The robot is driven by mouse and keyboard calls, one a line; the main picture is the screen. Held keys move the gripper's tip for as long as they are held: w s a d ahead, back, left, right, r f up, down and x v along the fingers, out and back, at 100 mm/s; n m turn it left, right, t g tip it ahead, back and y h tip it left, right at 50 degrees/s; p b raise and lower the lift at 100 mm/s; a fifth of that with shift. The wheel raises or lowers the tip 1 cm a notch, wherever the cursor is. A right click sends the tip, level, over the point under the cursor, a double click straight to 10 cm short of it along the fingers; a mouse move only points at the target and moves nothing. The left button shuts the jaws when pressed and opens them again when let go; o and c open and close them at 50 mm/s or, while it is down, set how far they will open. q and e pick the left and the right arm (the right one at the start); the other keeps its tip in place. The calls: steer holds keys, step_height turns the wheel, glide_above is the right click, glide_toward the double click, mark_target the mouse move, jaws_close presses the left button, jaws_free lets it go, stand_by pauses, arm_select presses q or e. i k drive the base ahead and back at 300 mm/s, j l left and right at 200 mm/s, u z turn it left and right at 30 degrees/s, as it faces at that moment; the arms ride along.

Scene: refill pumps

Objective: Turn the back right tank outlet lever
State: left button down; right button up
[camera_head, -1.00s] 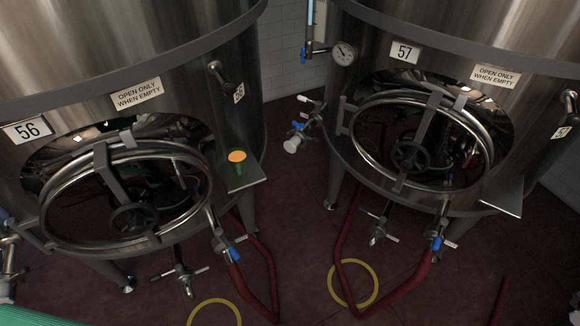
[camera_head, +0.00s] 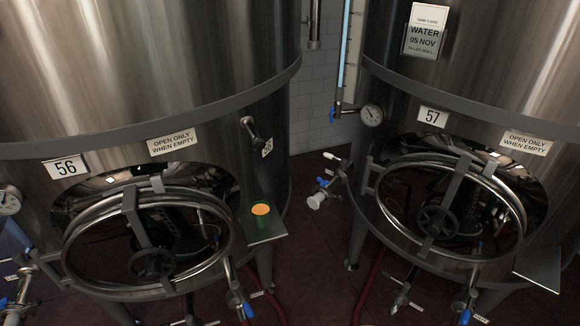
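The steel tank marked 57 (camera_head: 432,117) stands at the right of the head view. A valve with a blue lever (camera_head: 465,316) hangs below its round hatch (camera_head: 383,210), at the bottom edge of the picture and partly cut off. A small tag beside this lever is too small to read. Another valve with a blue lever (camera_head: 322,182) and a white cap (camera_head: 316,200) sticks out from the tank's left side. Neither of my grippers shows, and nothing is seen touching the levers.
The steel tank marked 56 (camera_head: 66,168) stands at the left, with its own blue lever (camera_head: 248,310) low down. Dark red floor (camera_head: 310,275) lies between the tanks.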

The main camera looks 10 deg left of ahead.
mark_target(243, 301)
steer(key=u, duration=0.85)
